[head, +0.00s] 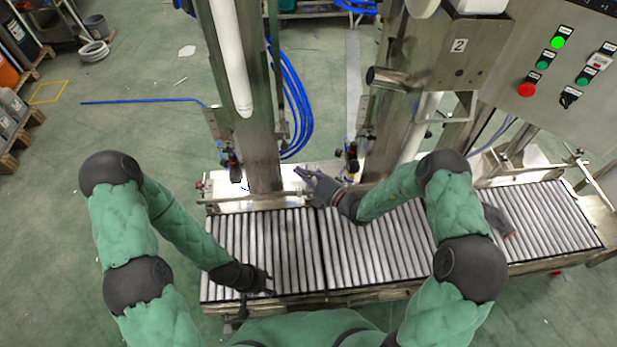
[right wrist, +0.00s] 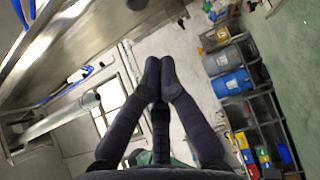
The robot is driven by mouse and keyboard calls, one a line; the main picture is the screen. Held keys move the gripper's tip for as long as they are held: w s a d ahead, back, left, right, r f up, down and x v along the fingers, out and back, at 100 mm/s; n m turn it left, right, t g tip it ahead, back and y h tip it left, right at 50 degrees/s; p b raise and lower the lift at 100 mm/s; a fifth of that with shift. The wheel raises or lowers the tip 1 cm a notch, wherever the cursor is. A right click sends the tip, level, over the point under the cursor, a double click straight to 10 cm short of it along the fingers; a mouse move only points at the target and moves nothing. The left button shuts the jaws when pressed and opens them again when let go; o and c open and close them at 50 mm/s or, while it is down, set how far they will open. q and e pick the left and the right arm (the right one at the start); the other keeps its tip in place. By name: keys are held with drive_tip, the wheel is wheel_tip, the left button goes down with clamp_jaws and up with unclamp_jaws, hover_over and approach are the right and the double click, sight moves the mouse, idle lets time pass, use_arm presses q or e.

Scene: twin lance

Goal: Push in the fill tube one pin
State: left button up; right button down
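A long white tube (head: 230,60) hangs along the left steel column at the top of the head view. I take it as fill tube one, but no number shows on it. I cannot make out its pin. My right gripper (head: 304,174) is over the back edge of the roller conveyor, right of that column's foot. In the right wrist view its fingertips (right wrist: 160,66) are together with nothing visible between them. My left gripper (head: 268,283) is low over the front left rollers. Its fingers are too small and dark to tell their opening.
The roller conveyor (head: 285,250) runs across the front. A steel box marked 2 (head: 455,55) stands upper right beside a control panel (head: 560,65) with buttons. Blue hoses (head: 292,100) hang behind the left column. A dark object (head: 499,219) rests on the right rollers.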

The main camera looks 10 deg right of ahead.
sight(287, 149)
drive_tip(key=w+a+b, duration=0.3)
drive_tip(key=w, duration=0.4)
drive_tip(key=shift+w+a, duration=0.2)
drive_tip(key=shift+w, duration=1.4)
drive_tip(key=shift+r, duration=0.1)
